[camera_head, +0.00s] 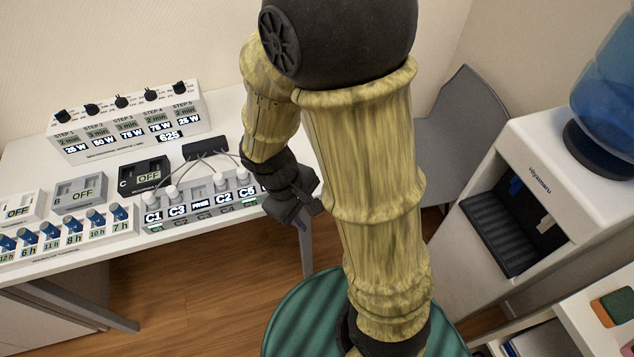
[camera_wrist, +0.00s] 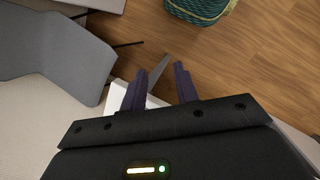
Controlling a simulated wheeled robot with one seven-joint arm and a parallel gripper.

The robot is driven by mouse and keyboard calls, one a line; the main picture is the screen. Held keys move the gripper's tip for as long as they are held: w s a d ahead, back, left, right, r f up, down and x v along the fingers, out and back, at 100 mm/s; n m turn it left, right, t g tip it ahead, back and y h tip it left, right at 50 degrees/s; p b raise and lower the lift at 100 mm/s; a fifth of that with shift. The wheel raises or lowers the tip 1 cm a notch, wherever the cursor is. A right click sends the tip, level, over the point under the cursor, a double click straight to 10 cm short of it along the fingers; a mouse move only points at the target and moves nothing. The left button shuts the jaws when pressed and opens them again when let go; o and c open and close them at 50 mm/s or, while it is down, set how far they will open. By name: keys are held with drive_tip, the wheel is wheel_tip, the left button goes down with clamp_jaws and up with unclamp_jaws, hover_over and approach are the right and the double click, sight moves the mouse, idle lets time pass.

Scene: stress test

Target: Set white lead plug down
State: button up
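White lead plugs stand in the socket strip (camera_head: 200,221): one above C1 (camera_head: 154,198), one above C3 (camera_head: 171,191), one above C2 (camera_head: 220,180) and one farther right (camera_head: 242,174). Thin leads run to them from a black box (camera_head: 205,148). The slot marked FREE shows no plug. My gripper (camera_head: 301,222) hangs past the strip's right end, by the table's edge. In the wrist view my gripper's two dark fingers (camera_wrist: 159,86) are apart, with no plug between them. My arm hides the strip's right end.
A row of blue knobs (camera_head: 75,228), OFF boxes (camera_head: 80,193) and a step panel (camera_head: 130,130) share the white table (camera_head: 235,110). A grey chair (camera_head: 453,135), a water dispenser (camera_head: 550,140) and a green round stool (camera_head: 300,310) stand to the right.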

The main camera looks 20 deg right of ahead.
drive_tip(key=w+d+r+m+t+y, duration=0.2)
drive_tip(key=d+r+m+t+y, duration=0.1)
drive_tip(key=m, duration=0.4)
wheel_tip(320, 180, up, 2)
drive_tip(key=shift+w+d+t, duration=0.35)
drive_tip(key=shift+t, duration=0.15)
